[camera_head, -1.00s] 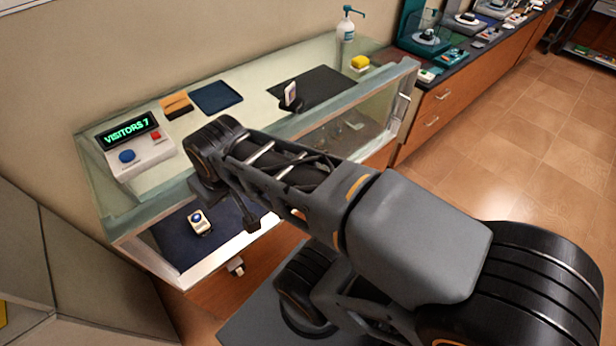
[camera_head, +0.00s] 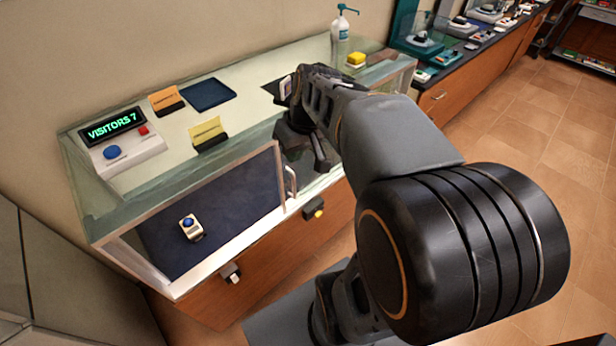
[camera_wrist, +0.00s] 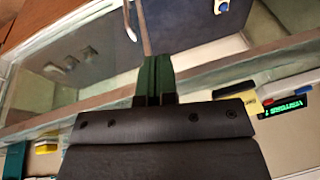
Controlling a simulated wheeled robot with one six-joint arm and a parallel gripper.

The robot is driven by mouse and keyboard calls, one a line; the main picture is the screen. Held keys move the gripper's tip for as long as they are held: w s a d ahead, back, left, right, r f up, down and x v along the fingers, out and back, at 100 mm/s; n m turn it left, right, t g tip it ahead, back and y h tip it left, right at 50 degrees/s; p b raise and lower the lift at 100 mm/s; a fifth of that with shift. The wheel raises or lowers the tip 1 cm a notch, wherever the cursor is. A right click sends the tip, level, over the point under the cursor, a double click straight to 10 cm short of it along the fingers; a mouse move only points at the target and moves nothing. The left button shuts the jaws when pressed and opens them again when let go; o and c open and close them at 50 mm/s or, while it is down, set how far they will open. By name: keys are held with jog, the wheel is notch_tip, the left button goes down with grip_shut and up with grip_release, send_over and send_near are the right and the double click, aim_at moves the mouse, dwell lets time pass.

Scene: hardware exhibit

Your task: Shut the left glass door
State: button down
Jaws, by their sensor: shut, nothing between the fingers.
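The left glass door (camera_head: 240,185) shows at the front of the display case, with an upright frame edge and a pale bar handle (camera_head: 291,182) on its right side. How far it stands from its frame is hard to tell. My gripper (camera_head: 321,164) is just right of that handle, partly hidden by my arm. In the wrist view my green fingers (camera_wrist: 155,72) are shut and empty, close to the lower end of the handle (camera_wrist: 130,20) and the door edge. Whether they touch is unclear.
A blue-button device (camera_head: 190,227) lies on the dark mat inside the case. A visitor counter (camera_head: 118,140), yellow card (camera_head: 207,135), dark tray (camera_head: 209,94) and pump bottle (camera_head: 341,35) stand on top. Two small fittings (camera_head: 231,272) (camera_head: 315,210) project from the case front. Floor at right is free.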

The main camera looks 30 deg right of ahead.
jog(key=w+d+f+n+t+y+b, duration=0.1)
jog(key=w+d+f+y+b, duration=0.15)
jog(key=d+f, duration=0.4)
jog(key=w+d+f+y+b, duration=0.1)
jog(key=w+d+f+b, duration=0.25)
jog(key=d, duration=0.55)
jog(key=w+a+f, duration=0.3)
jog(key=a+f, duration=0.5)
jog(key=shift+a+p, duration=0.2)
jog(key=shift+p, duration=0.2)
jog(key=shift+w+f, duration=0.1)
jog(key=shift+f, duration=0.05)
